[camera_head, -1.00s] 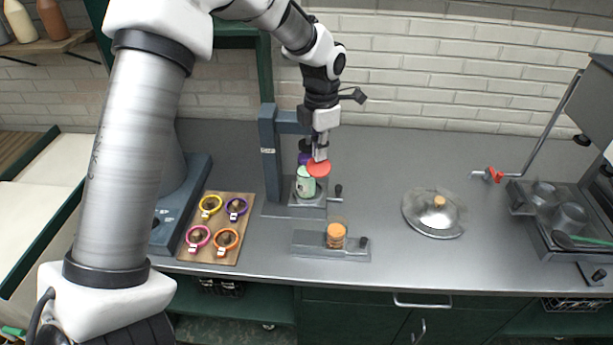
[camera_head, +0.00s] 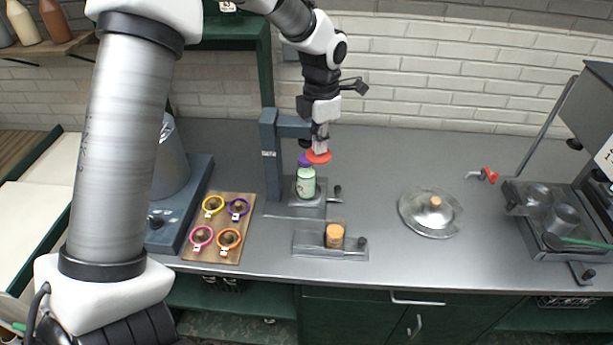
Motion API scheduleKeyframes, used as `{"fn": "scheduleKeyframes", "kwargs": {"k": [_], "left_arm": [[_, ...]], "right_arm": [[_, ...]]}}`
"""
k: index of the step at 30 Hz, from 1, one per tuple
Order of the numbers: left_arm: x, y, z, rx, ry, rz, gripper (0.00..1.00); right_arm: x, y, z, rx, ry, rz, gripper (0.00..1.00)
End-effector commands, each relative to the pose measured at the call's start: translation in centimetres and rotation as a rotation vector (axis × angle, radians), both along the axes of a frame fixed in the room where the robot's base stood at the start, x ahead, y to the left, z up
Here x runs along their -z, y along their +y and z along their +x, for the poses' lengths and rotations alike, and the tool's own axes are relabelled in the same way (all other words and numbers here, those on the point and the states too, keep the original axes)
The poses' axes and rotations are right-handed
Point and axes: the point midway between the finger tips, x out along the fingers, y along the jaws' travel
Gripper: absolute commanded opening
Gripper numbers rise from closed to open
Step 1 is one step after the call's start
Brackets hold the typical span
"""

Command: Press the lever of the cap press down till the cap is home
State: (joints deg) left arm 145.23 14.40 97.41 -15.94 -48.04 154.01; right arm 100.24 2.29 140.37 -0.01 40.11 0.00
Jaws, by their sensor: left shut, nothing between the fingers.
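The cap press (camera_head: 269,155) is a blue-grey post with a short top arm, standing at the back of the counter. A pale green jar (camera_head: 306,183) stands upright on its base. A purple piece (camera_head: 303,160), seemingly the cap, shows just above the jar's mouth; I cannot tell whether it is seated. A red disc (camera_head: 319,157), seemingly the lever's end, is to the right above the jar. My left gripper (camera_head: 321,149) points down, shut and empty, with its tips at the red disc; contact is unclear. It partly hides the press's top. My right gripper is out of view.
A wooden board (camera_head: 207,254) with several coloured rings lies left of the press. A small fixture with an orange piece (camera_head: 334,236) is in front. A round metal lid (camera_head: 431,213) lies to the right, and a machine with metal cups (camera_head: 563,220) stands far right.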

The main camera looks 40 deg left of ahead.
Motion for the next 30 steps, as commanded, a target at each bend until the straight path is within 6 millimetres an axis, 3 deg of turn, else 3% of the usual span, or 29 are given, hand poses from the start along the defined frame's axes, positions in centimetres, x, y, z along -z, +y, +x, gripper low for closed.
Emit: {"fn": "scheduleKeyframes", "kwargs": {"k": [6,17,24,30], "left_arm": [[-2.6,-0.2,-0.3,0.0,0.001,0.0,0.0],[-2.8,-0.2,-0.4,0.0,0.001,0.0,0.0],[-5.5,-0.2,-0.4,0.0,0.0,0.0,0.0],[-7.3,-0.2,-0.3,-0.001,-0.002,0.0,0.0]], "right_arm": [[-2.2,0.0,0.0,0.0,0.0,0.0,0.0],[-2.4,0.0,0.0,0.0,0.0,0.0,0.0],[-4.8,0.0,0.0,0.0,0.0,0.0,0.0],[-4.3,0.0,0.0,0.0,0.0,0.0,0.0]]}}
